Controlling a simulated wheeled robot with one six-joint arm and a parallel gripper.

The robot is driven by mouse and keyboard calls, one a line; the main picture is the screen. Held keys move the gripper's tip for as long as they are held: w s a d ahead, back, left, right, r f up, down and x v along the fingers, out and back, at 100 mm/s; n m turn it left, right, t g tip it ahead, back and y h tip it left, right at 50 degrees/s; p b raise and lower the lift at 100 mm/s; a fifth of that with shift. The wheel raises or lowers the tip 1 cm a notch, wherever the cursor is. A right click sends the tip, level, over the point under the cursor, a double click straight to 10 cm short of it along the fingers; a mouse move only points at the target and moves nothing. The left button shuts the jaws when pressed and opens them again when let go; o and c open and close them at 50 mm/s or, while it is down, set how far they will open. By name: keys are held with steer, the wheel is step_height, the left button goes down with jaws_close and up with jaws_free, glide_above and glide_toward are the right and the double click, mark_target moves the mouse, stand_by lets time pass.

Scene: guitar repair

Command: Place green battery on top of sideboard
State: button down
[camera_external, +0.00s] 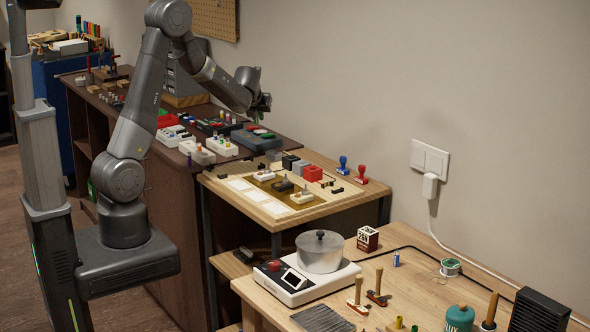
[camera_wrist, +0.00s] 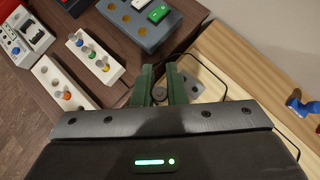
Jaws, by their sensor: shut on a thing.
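My gripper (camera_external: 262,102) is up over the right end of the dark brown sideboard (camera_external: 289,143), near the wall. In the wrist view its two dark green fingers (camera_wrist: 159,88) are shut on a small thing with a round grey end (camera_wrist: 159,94). This is likely the green battery seen end-on, but its green side is hidden. The sideboard top also shows below the fingers in the wrist view (camera_wrist: 112,92). The held thing is too small to make out in the external view.
The sideboard top holds white holders with coloured pegs (camera_external: 221,146), a grey case (camera_external: 255,138) and several other devices. Bare brown top shows between the holders and the grey case.

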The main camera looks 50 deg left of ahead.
steer(key=s+a+n+g+y+b, duration=0.1)
steer(key=s+a+n+g+b, duration=0.15)
steer(key=a, duration=0.75)
steer(key=n+g+y+b, duration=0.1)
steer(key=n+g+b, duration=0.45)
steer(key=n, duration=0.25)
glide_above(167, 152)
steer(key=d, duration=0.3)
steer(key=f, duration=0.4)
steer(key=f+b, duration=0.1)
steer(key=f, duration=0.4)
steer(key=shift+w+a+f, duration=0.2)
steer(key=shift+f+b, duration=0.4)
steer(key=shift+f, duration=2)
steer(key=c, duration=1.9)
jaws_free()
steer(key=shift+f, duration=0.1)
steer(key=shift+o, duration=0.8)
